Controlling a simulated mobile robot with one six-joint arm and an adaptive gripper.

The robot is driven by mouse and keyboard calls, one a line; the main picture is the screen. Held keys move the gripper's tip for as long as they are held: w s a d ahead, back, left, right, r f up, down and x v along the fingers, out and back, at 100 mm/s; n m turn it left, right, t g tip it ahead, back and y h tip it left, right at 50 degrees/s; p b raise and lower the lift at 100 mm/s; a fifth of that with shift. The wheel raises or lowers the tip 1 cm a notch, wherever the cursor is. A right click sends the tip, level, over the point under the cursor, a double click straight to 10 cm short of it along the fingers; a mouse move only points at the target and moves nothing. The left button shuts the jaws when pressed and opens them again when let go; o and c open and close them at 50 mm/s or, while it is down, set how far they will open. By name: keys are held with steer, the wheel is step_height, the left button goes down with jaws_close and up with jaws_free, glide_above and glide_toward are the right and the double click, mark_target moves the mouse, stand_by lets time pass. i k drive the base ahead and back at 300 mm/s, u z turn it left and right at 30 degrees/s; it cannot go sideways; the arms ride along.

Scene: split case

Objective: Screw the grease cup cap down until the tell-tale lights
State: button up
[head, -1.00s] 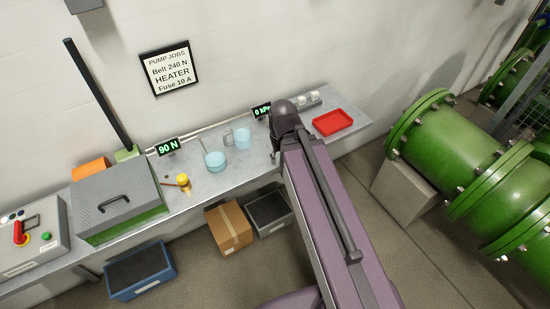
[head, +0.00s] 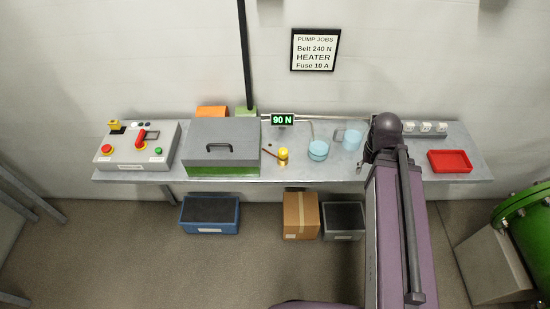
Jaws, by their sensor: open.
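A small round yellow piece (head: 283,154), perhaps the grease cup cap, stands on the grey bench (head: 300,174) right of the grey-lidded green case. A thin reddish-brown rod (head: 269,155) lies beside it. I cannot make out its thread or how far down it sits. I cannot pick out a tell-tale lamp. My arm reaches up from the bottom right over the bench; its dark joint covers part of the bench right of the blue vessels. My gripper does not show.
The case (head: 222,134) has a handled grey lid. Two pale blue vessels (head: 318,150) (head: 347,138) stand right of the yellow piece. A display (head: 283,120) reads 90 N. A control box (head: 137,148) is at left, a red tray (head: 450,161) at right. Boxes sit under the bench.

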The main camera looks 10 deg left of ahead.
mark_target(283, 153)
steer(key=u, duration=1.1)
steer(key=k, duration=0.8)
steer(key=z, duration=0.35)
steer(key=i, duration=0.5)
steer(key=u, duration=0.1)
